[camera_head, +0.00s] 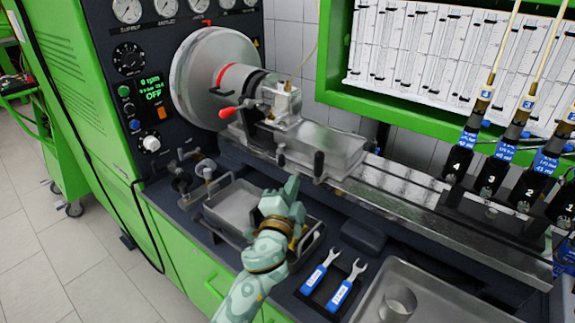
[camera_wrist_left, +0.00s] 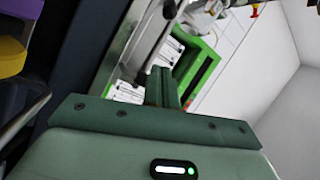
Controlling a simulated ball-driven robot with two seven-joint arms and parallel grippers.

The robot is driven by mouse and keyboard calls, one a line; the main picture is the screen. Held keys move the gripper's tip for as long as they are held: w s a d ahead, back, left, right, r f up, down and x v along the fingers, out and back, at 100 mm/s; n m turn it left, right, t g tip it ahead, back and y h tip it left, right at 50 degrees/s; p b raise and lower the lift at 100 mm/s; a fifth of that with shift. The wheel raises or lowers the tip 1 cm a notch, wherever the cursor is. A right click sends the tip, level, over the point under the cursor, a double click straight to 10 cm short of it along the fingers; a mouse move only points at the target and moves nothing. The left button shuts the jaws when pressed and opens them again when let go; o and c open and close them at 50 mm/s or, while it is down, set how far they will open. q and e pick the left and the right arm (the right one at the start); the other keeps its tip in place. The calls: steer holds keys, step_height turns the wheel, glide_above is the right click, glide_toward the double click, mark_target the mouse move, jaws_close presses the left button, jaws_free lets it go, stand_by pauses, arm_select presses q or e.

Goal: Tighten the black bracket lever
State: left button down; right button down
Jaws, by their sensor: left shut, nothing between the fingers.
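A black lever (camera_head: 318,163) stands upright at the front right of the metal block and trough on the bench rail. A smaller black handle (camera_head: 281,159) sits to its left on the same bracket; I cannot tell for sure which is the bracket lever. My left gripper (camera_head: 291,184) is shut and empty, just below and in front of these two, apart from them as far as I can tell. My right gripper is not in view.
A red-tipped lever (camera_head: 228,112) sticks out left of the metal block. Below my left arm lies a metal tray (camera_head: 232,205). Blue-handled wrenches (camera_head: 330,275) and a steel tray (camera_head: 440,295) lie to the right. Black injectors (camera_head: 490,170) line the rail's right end.

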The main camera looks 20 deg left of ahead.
mark_target(281, 155)
arm_select(q)
steer(key=w, duration=0.3)
steer(key=w+b, duration=0.1)
steer(key=w, duration=0.2)
steer(key=w+r, duration=0.1)
steer(key=w, duration=0.2)
steer(key=shift+w+a+b, duration=0.15)
steer(key=shift+a+b, duration=0.05)
steer(key=shift+b, duration=0.2)
steer(key=a, duration=0.1)
steer(key=a+f, duration=0.1)
steer(key=a, duration=0.1)
steer(key=shift+s+a+f, duration=0.2)
steer(key=shift+s+a, duration=0.05)
steer(key=shift+s, duration=0.1)
steer(key=shift+a, duration=0.1)
